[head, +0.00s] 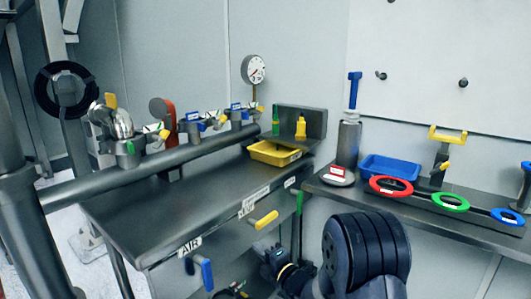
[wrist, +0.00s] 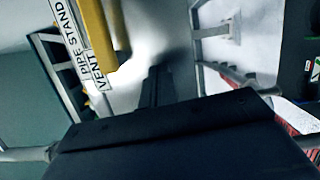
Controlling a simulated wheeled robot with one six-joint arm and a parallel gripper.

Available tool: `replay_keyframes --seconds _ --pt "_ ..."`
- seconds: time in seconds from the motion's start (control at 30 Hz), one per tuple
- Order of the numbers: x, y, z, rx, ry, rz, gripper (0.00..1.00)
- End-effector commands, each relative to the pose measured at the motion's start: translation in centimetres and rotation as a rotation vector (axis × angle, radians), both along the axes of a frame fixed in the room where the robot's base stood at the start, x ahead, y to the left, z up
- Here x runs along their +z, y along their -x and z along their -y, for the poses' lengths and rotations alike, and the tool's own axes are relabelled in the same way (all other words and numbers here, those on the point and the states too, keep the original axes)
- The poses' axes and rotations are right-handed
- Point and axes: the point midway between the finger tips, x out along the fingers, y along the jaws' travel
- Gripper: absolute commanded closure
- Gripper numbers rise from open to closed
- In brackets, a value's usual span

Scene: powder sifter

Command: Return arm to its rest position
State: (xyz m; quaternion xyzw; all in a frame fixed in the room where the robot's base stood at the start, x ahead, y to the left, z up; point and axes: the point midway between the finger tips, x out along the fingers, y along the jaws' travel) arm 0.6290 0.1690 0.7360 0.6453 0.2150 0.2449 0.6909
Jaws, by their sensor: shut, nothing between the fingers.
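My gripper (wrist: 155,86) shows in the wrist view as a dark block with narrow fingers together, pointing up the picture. Nothing is held between them. The fingers point toward a bright, blurred floor area and touch nothing that I can see. In the head view my black ribbed arm (head: 365,252) is low at the bottom centre-right, in front of the benches.
A grey bench (head: 150,212) with a pipe, valves and a yellow tray (head: 273,153) stands left. The right bench (head: 330,190) holds a blue tray (head: 388,169) and coloured rings. In the wrist view, a yellow part with labels (wrist: 75,40) is close to the gripper's left.

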Motion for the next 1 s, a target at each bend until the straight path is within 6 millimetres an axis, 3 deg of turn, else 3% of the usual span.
replay_keyframes --seconds 0.3,0.8,1.0 --pt "0.3 1.5 -0.1 0.000 -0.041 -0.055 1.00" --pt "0.2 1.7 0.0 -0.003 -0.049 -0.066 1.00" --pt "0.3 2.5 0.8 -0.037 -0.070 -0.116 1.00"
